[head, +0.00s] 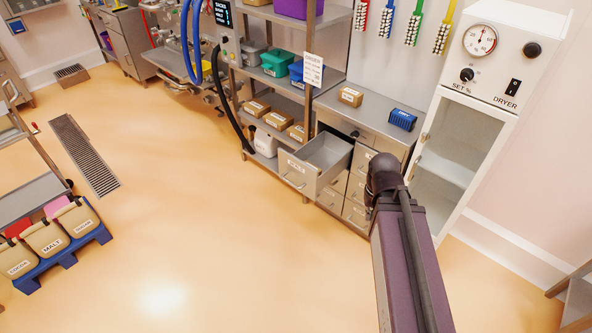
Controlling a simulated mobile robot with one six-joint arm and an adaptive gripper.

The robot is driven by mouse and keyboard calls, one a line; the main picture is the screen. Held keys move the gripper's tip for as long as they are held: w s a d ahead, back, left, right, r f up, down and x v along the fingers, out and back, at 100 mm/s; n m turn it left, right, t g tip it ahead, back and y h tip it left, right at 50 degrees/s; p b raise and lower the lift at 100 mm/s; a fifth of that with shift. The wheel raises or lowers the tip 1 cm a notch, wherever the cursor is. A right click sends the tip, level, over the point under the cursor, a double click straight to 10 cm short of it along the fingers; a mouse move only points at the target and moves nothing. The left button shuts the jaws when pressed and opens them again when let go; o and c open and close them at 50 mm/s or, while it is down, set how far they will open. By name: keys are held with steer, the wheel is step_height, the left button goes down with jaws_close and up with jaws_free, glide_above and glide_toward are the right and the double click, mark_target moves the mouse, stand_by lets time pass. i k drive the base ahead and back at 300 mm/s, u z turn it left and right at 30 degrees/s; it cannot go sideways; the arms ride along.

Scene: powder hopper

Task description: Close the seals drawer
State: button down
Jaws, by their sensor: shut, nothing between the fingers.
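One metal drawer (299,178) stands pulled out of the steel drawer cabinet (382,106) in the head view. It is in the left column and its inside looks empty. Its front has a handle and a small label that I cannot read for sure, so I cannot confirm that it is the seals drawer. My arm reaches up from the bottom of the picture, and its dark joint is just right of the open drawer, in front of the cabinet. My gripper does not show; it seems hidden behind that joint.
Other drawers (355,213) below look shut. A cardboard box (350,96) and a blue block (402,120) sit on the cabinet top. A white dryer (452,130) stands at right, and a shelf rack (268,95) at left. The floor in front is clear.

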mark_target(331, 153)
steer(key=u, duration=0.05)
steer(key=i, duration=1)
steer(key=z, duration=0.05)
